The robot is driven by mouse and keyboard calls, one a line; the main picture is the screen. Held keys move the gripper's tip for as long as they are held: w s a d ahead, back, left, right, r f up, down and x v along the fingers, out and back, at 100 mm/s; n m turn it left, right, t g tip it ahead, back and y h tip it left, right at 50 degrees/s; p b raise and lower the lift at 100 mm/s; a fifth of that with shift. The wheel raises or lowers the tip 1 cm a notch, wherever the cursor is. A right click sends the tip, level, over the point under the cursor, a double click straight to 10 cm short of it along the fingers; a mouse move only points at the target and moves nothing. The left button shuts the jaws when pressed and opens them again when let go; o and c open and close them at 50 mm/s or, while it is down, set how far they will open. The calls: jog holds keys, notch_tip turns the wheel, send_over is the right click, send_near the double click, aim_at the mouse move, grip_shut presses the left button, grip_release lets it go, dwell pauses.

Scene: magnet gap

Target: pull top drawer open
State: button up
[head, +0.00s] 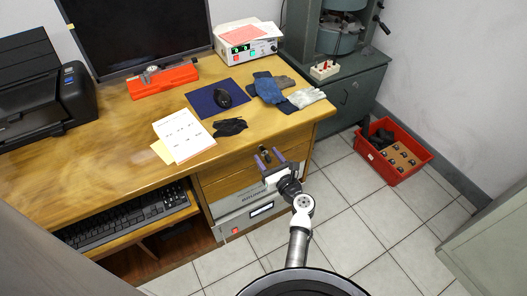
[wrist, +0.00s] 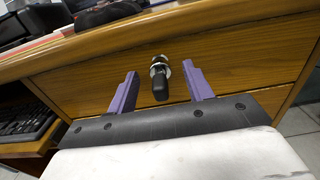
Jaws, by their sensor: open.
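The top drawer (wrist: 85,88) is a wooden front just under the desk top, and it looks closed. In the wrist view a key with a black head (wrist: 159,82) hangs from a metal lock at the middle of that drawer front. My gripper (wrist: 160,86) is open, with its two purple fingers on either side of the key and nothing between them that they visibly touch. In the head view my gripper (head: 270,160) is in front of the drawer at the desk's right end. A second wooden drawer front (wrist: 275,99) lies below the top one.
The desk top (head: 110,150) above holds papers, a mouse on a blue pad (head: 205,105), gloves and a black cloth. A keyboard (head: 120,217) lies on a tray to the left. A red crate (head: 420,157) stands on the floor at right. Tiled floor between is clear.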

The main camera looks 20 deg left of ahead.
jog(key=shift+w+a, duration=0.3)
jog(key=shift+a, duration=0.05)
jog(key=shift+c, duration=0.4)
jog(key=c, duration=0.9)
jog(key=shift+p+v, duration=0.85)
jog(key=shift+v, duration=3.7)
